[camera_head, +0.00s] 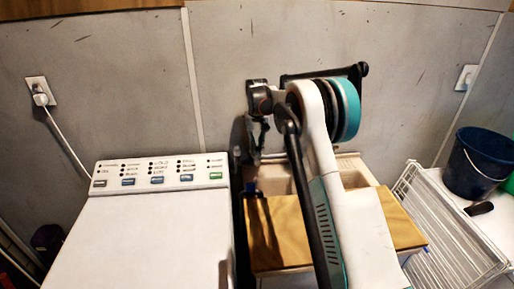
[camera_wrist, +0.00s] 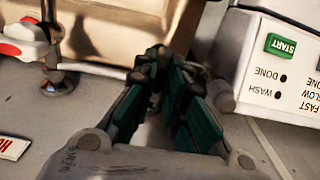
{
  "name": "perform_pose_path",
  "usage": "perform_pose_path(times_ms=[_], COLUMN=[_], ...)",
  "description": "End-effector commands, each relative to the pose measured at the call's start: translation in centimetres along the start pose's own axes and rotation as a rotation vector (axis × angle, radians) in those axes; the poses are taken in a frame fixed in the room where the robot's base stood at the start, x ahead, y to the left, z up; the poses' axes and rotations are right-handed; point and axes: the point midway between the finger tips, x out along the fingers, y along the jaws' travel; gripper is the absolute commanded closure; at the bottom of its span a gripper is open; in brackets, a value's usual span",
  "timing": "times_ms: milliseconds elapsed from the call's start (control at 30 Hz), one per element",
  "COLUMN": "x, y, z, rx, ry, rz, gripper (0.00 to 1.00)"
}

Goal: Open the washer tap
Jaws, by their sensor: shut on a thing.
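My gripper (camera_wrist: 168,72) is in the middle of the wrist view, its green-padded fingers drawn together at the tips. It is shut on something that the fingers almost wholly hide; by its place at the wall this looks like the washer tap. In the head view my gripper (camera_head: 254,145) hangs down close to the grey wall, between the washer and the sink. A second fitting with a red and white handle (camera_wrist: 28,36) on a metal pipe stands at the left of the wrist view, apart from my fingers.
The white washer (camera_head: 150,240) stands left of my gripper; its panel with a green START button (camera_wrist: 281,45) shows close by. A wooden board (camera_head: 278,225) lies over the sink. A white wire rack (camera_head: 445,230) and dark blue bucket (camera_head: 480,165) are at the right.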

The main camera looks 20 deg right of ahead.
Motion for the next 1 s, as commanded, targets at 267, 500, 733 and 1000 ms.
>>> perform_pose_path(times_ms=[267,500,733,1000], x=[0.2,0.15,0.08,-0.13], y=[0.01,0.0,0.0,0.0], z=[0.11,0.07,0.03,0.02], rx=[-0.001,0.0,0.0,0.0], ry=[-0.004,-0.003,-0.001,-0.001], rz=[0.001,0.0,0.0,0.0], gripper=[1.0,0.68,0.68,0.68])
